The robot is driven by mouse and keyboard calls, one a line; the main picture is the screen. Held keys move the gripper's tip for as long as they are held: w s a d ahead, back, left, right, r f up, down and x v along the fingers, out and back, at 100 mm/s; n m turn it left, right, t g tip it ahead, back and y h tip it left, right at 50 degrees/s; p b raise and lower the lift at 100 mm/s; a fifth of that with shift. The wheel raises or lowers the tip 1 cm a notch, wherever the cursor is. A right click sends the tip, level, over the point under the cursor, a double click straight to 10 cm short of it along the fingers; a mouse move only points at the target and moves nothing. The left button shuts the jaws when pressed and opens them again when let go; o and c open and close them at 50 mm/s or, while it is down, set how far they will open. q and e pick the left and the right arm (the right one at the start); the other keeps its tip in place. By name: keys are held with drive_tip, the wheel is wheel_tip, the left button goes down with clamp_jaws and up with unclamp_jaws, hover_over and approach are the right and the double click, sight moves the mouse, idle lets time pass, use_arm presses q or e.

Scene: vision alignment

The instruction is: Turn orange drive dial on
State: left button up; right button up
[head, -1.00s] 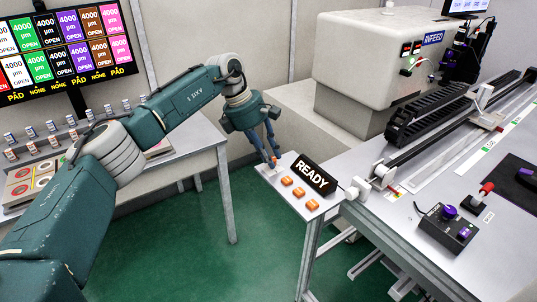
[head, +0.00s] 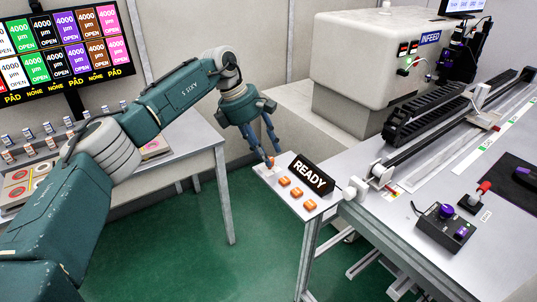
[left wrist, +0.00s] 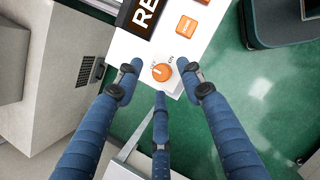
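The orange dial (left wrist: 161,72) sits at the end of a white panel (left wrist: 207,40), with small lettering beside it, including what looks like ON. A pale mark shows on its face; its exact setting is hard to tell. My left gripper (left wrist: 158,83) is open, its blue fingers spread around the dial with visible gaps at the sides. Contact with the dial cannot be told. My right gripper is not in view.
Orange square buttons (head: 284,181) and a black READY sign (head: 311,174) stand on the same panel, close to the fingers. A control box with a purple knob (head: 446,211) lies on the table at right. Green floor (head: 200,265) is clear between the tables.

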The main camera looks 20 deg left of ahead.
use_arm(q)
drive_tip(key=v, duration=1)
drive_tip(key=shift+d+r, duration=0.15)
drive_tip(key=shift+r, duration=0.15)
